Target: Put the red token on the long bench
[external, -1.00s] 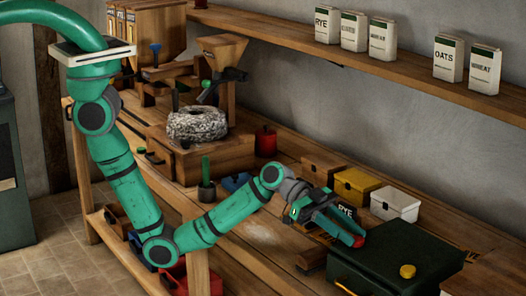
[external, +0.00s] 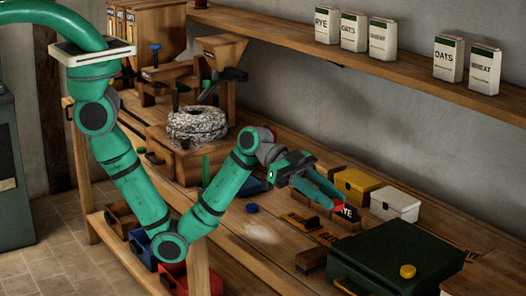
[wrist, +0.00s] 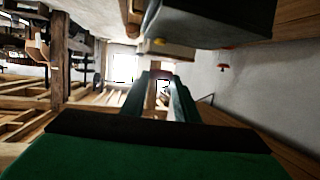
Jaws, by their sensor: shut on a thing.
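The red token (external: 339,205) is at the tip of my gripper (external: 334,200), held between the fingers. My gripper is shut on it above the long bench (external: 275,262), in front of the dark RYE block (external: 349,213). Only a small part of the token shows. In the wrist view the two green fingers reach forward, with their tips close together (wrist: 160,78); the token is hard to make out there.
A dark green case (external: 385,262) with a yellow token (external: 407,271) stands at the right. Yellow (external: 356,186) and white (external: 395,203) boxes stand behind. A wooden brush-like block (external: 312,260) is beside the case.

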